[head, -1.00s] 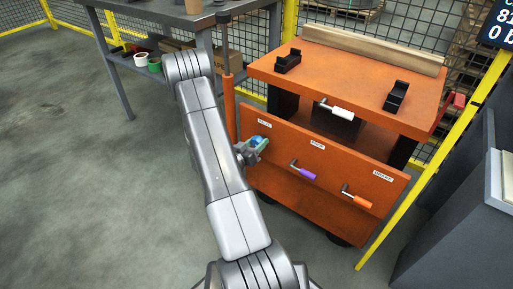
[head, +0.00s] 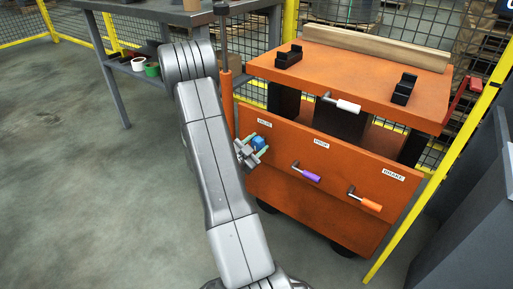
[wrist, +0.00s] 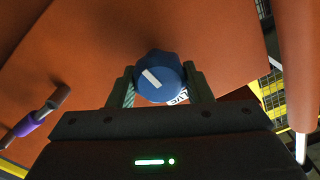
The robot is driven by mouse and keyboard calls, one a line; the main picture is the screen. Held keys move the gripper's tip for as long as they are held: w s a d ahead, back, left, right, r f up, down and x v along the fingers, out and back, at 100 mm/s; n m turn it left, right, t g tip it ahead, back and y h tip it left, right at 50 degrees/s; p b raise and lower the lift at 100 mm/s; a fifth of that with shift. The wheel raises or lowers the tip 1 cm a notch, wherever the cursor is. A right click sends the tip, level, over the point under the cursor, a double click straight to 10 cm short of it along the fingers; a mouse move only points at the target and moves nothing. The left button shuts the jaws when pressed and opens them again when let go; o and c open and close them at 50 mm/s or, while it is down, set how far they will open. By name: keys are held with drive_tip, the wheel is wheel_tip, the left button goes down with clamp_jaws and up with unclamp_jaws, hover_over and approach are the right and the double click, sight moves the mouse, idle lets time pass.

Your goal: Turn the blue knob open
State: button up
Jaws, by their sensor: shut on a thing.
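The blue knob (wrist: 160,77) sits on the orange front panel of the cart, at its left end. In the wrist view its white pointer mark is tilted, running from upper left to lower right. The knob also shows in the head view (head: 259,143), partly covered by my gripper. My gripper (wrist: 160,88) has one finger on each side of the knob and is shut on it. My gripper also shows in the head view (head: 255,149). A label beside the knob is partly hidden in the wrist view.
The orange cart panel (head: 300,205) also carries a purple-handled lever (head: 308,176) and an orange-handled lever (head: 369,205) to the right. A white-handled lever (head: 346,105) is above. A grey table (head: 180,20) stands behind left. Open floor lies at left.

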drive_tip(key=shift+m, duration=0.6)
drive_tip(key=o, duration=1)
drive_tip(key=shift+c, duration=0.2)
drive_tip(key=p+v, duration=0.3)
drive_tip(key=v, duration=1)
drive_tip(key=shift+s+a, duration=0.25)
drive_tip(key=shift+s, duration=0.1)
drive_tip(key=shift+w, duration=0.1)
drive_tip(key=b+x, duration=0.3)
drive_tip(key=x, duration=1)
drive_tip(key=shift+w+d, duration=0.3)
